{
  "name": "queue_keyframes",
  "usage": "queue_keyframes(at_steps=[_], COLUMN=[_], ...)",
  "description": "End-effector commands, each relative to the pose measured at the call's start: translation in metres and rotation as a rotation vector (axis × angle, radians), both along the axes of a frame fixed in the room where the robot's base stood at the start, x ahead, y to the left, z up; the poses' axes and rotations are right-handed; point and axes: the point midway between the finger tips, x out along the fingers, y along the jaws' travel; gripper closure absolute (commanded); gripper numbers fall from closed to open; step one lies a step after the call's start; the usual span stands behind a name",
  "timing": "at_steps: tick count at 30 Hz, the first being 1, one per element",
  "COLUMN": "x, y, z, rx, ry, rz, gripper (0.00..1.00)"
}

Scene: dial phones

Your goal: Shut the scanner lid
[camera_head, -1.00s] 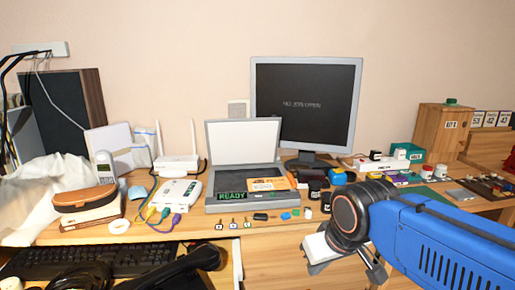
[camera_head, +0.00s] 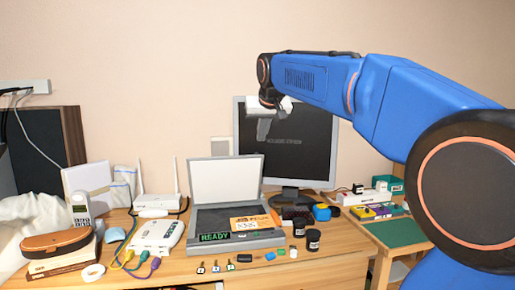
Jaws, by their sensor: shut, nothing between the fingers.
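The scanner (camera_head: 205,244) sits on the desk with a green READY display on its front. Its lid (camera_head: 226,182) stands open, nearly upright at the back, with its white inner side facing me. An orange card or booklet (camera_head: 250,223) lies on the scanner bed. My gripper (camera_head: 264,130) is raised in front of the monitor, above and to the right of the lid, apart from it. Its fingers are small and partly hidden by the wrist.
The monitor (camera_head: 310,160) stands behind the scanner. A white router (camera_head: 156,198) and a white box with cables (camera_head: 157,234) are to the left. Dark jars (camera_head: 313,239) and a blue item (camera_head: 321,212) stand to the right. Small tagged items lie along the front edge.

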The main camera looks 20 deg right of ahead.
Motion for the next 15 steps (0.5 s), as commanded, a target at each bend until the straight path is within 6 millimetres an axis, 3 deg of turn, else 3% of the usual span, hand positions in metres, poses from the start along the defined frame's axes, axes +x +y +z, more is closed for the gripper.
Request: queue_keyframes(at_steps=[3, 6, 11, 15], x=[0.028, 0.039, 0.047, 0.058], y=[-0.007, -0.010, -0.012, -0.014], z=[0.018, 0.026, 0.025, 0.014], rx=[-0.002, -0.002, -0.002, -0.002], ry=[-0.024, -0.036, -0.040, -0.039], rz=[-0.015, -0.022, -0.026, -0.026], gripper=[1.00, 1.00, 1.00, 1.00])
